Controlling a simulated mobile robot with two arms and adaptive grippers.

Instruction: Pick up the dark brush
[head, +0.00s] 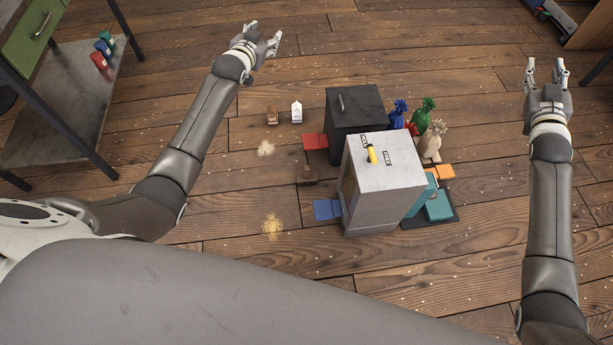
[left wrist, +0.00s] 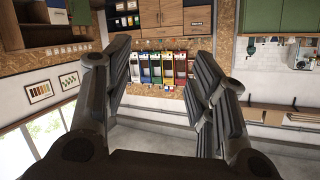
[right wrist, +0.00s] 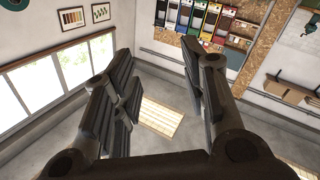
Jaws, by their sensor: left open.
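I cannot pick out the dark brush with certainty. A small dark brown object (head: 308,175) lies on the wooden floor left of the white cabinet in the head view, too small to identify. Another small brown object (head: 272,115) stands farther back, beside a white carton (head: 296,112). My left gripper (head: 265,37) is open and empty, up and left of these objects; its spread fingers show in the left wrist view (left wrist: 160,95). My right gripper (head: 545,72) is open and empty at the far right; its spread fingers show in the right wrist view (right wrist: 160,95).
A white cabinet (head: 380,195) with a yellow item (head: 372,154) on top stands before a black cabinet (head: 352,125). Several coloured bags (head: 422,115) stand right of it. Red (head: 315,141) and blue (head: 327,209) flat pieces lie nearby. A shelf unit (head: 70,95) stands left. Floor between is mostly clear.

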